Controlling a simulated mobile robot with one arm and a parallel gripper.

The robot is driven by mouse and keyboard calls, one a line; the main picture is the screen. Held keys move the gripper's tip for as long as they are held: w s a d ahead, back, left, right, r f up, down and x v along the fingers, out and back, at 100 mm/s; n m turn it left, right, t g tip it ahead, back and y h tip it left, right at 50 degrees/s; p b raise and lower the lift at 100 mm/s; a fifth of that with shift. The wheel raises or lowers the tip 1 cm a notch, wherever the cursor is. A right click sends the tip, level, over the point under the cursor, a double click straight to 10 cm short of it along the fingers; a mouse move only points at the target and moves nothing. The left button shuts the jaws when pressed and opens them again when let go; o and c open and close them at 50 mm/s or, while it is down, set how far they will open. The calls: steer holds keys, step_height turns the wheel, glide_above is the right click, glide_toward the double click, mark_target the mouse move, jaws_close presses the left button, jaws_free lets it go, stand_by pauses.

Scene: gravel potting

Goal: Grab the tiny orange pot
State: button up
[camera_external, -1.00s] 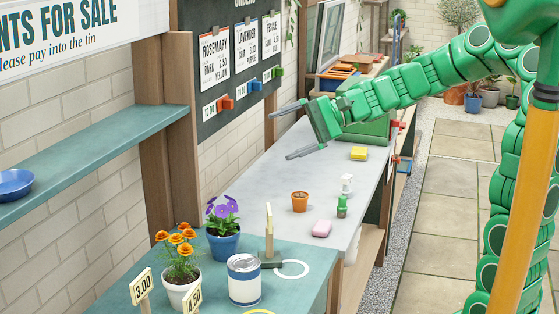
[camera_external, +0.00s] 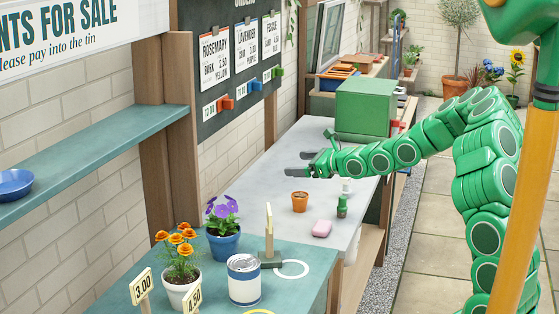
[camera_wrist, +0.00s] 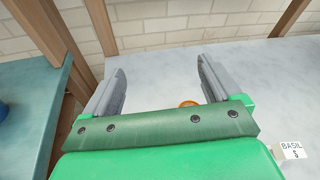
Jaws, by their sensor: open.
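The tiny orange pot (camera_external: 300,202) stands upright on the grey worktop, with dark soil at its top. In the wrist view only an orange piece of it (camera_wrist: 188,103) shows between the fingers, nearer the right finger; the rest is hidden behind my gripper's green palm. My gripper (camera_external: 299,163) is open and empty, its fingers pointing left, just above and behind the pot in the external view. Its two grey fingers also show in the wrist view (camera_wrist: 160,72), spread apart. It does not touch the pot.
A blue pot of purple flowers (camera_external: 223,243) and a tin can (camera_external: 244,281) stand in front. A green box (camera_external: 364,106) is at the back.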

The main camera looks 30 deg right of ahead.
mark_target(303, 196)
steer(key=d+f+m, duration=0.1)
steer(key=d+f, duration=0.1)
steer(key=f, duration=0.1)
steer(key=d+f+m+h, duration=0.1)
steer(key=d+f, duration=0.1)
steer(key=f, duration=0.1)
steer(key=d+f+m+h, duration=0.1)
steer(key=f, duration=0.3)
steer(key=shift+w+d+m, duration=0.3)
steer(key=shift+d, duration=0.1)
steer(key=shift+d+f+g+h, duration=0.1)
steer(key=shift+f+g+h, duration=0.15)
steer(key=shift+g+h, duration=0.05)
steer(key=shift+w+a+f, duration=0.3)
steer(key=shift+w+f, duration=0.05)
steer(key=shift+w, duration=0.2)
steer(key=shift+w+a+f, duration=0.1)
steer(key=shift+w+a, duration=0.1)
steer(key=shift+w, duration=0.3)
steer(key=shift+w+a+f, duration=0.2)
steer(key=shift+w+f, duration=0.4)
steer(key=shift+w+a+f, duration=0.2)
steer(key=shift+w+f, duration=0.35)
steer(key=shift+f, duration=0.05)
steer(key=shift+x, duration=1)
steer(key=c, duration=1.1)
